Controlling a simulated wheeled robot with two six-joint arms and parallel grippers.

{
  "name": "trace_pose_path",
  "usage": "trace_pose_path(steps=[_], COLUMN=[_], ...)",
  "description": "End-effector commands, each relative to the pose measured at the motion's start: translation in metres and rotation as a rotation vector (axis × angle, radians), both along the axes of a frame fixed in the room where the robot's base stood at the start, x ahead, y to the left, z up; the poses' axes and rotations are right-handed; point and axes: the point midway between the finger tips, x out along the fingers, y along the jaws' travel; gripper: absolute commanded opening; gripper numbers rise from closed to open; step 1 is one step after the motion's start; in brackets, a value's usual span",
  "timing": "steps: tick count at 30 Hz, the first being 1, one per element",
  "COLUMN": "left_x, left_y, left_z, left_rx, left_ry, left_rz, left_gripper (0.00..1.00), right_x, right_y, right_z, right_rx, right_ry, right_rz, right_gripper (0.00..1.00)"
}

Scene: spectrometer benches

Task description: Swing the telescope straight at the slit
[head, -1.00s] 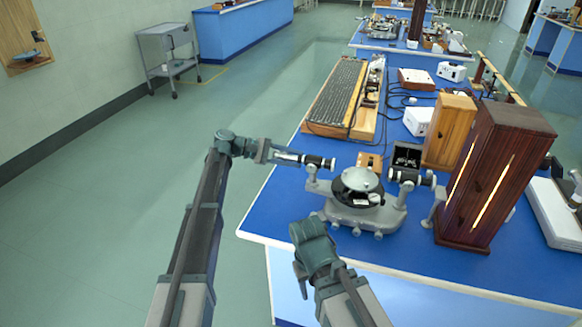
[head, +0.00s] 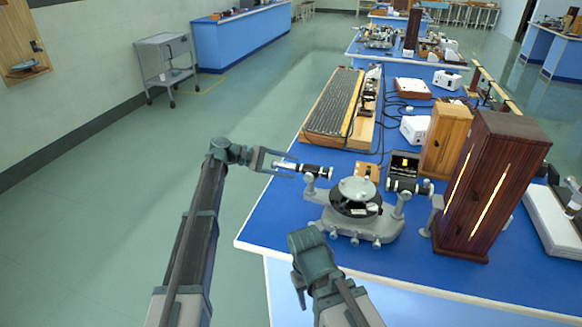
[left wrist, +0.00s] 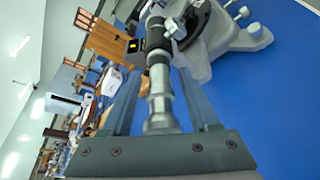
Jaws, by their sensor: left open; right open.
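The spectrometer (head: 362,228) stands on the blue bench, with a round silver-topped table (head: 358,189) at its centre. Its black-and-silver telescope (head: 316,170) points left, toward my left gripper (head: 284,164). In the left wrist view the telescope tube (left wrist: 158,75) lies between the two open fingers of my left gripper (left wrist: 158,90), with gaps visible beside the tube. The collimator (head: 408,187) is on the right side, facing the dark wooden lamp housing (head: 500,170); I cannot make out its slit.
A dark box with a lit yellow window (head: 404,163) stands behind the spectrometer. A lighter wooden box (head: 440,138) is beside the lamp housing. A long wooden-framed rack (head: 335,105) lies farther back. The bench front (head: 275,235) is clear, left of the spectrometer.

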Motion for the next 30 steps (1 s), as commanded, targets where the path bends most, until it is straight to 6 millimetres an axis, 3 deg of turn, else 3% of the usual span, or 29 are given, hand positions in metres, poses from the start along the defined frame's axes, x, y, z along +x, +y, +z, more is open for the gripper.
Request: trace_pose_path(steps=[9,15,21,30], left_x=[0.003,0.004,0.004,0.004], left_y=[0.067,0.101,0.119,0.123], left_z=[0.022,0.03,0.034,0.034], left_rx=[0.0,0.001,0.0,0.0], left_ry=[0.001,-0.001,0.0,0.0], left_rz=[0.003,0.002,0.0,0.0], left_gripper=[0.61,0.61,0.61,0.61], right_x=[0.0,0.0,0.0,0.0], right_y=[0.0,0.0,0.0,0.0], right_z=[0.022,0.03,0.034,0.034], right_rx=[0.0,0.0,0.0,0.0], right_ry=[0.0,0.0,0.0,0.0], right_rz=[0.0,0.0,0.0,0.0], right_gripper=[0.5,0.5,0.5,0.5])
